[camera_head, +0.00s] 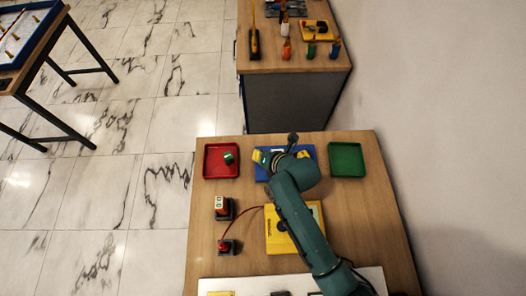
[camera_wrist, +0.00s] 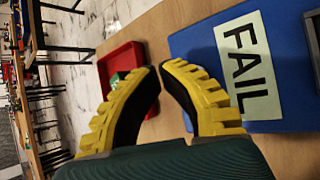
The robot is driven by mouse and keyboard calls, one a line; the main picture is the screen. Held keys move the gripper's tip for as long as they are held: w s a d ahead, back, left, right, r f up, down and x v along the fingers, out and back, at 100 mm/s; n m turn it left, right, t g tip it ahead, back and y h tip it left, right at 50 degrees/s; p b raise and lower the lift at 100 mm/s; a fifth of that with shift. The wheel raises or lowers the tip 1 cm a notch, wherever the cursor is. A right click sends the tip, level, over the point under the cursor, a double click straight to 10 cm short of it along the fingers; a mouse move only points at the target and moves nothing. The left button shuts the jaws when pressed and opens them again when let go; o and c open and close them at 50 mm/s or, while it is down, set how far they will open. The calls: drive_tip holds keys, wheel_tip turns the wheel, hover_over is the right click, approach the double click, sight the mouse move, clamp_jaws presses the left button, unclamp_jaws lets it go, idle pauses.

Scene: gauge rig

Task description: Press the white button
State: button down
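I cannot make out a clearly white button. A small white block with dark markings (camera_head: 221,203) stands on a dark base at the left of the near table. A red button (camera_head: 225,246) sits in front of it. A blue board (camera_head: 307,150) lies at the table's back; in the wrist view the board (camera_wrist: 195,42) bears a pale FAIL label (camera_wrist: 248,65). My gripper (camera_head: 258,155) is over the board's left end, and my arm hides part of the board. In the wrist view my gripper (camera_wrist: 161,67) has its yellow fingertips almost together, with nothing between them.
A red tray (camera_head: 208,172) holds a green cube (camera_head: 229,158). A green tray (camera_head: 346,160) is at the right. A yellow meter (camera_head: 278,243) with a red cable lies partly under my arm. Another table (camera_head: 270,68) with tools stands behind.

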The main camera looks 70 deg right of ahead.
wheel_tip(320, 180, up, 5)
drive_tip(key=p, duration=0.5)
idle(0.3)
idle(0.6)
